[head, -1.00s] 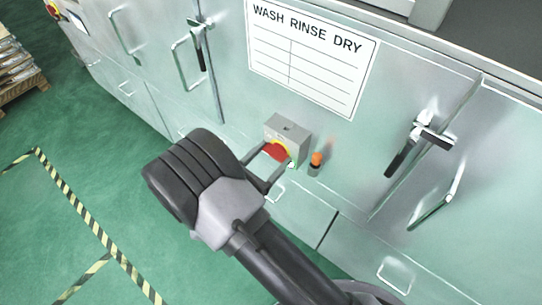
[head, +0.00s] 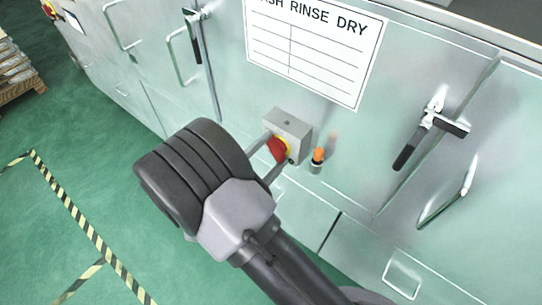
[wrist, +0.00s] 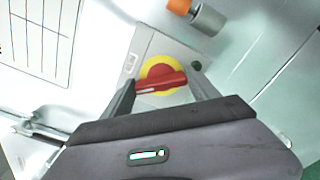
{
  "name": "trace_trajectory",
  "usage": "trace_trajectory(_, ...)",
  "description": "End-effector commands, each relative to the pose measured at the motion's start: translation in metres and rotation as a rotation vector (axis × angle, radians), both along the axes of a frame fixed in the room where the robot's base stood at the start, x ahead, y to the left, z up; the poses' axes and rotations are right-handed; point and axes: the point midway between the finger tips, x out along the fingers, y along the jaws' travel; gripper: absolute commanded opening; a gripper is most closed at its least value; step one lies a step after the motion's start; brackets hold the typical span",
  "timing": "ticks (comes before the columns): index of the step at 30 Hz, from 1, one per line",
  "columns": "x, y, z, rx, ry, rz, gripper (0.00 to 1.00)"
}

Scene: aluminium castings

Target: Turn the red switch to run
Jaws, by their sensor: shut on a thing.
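The red switch (head: 277,150) is a rotary handle on a yellow disc, on the face of a small grey box (head: 289,124) on the machine front. In the wrist view the red handle (wrist: 162,82) lies nearly level, slightly higher at its right end, with a white mark at its left end. My gripper (head: 279,151) is at the switch, one finger at each side of the handle. It is shut on the handle in the wrist view (wrist: 163,84). The finger contacts are partly hidden. A small label (wrist: 130,64) on the box is too small to read.
An orange-topped post (head: 317,158) stands close right of the box. Latch handles (head: 428,130) and bar handles (head: 450,200) stick out from the doors. A white chart sign (head: 315,50) is above. Green floor with striped tape (head: 75,215) is open at left.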

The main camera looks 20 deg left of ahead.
Motion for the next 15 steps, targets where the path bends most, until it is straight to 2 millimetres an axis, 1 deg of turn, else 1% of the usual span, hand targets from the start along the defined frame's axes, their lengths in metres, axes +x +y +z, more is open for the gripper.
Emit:
trace_trajectory(1,-0.0001,0.0,-0.0034,0.037,-0.015,0.0,0.29)
trace_trajectory(15,-0.0007,-0.0014,-0.0049,0.418,-0.173,0.0,0.29)
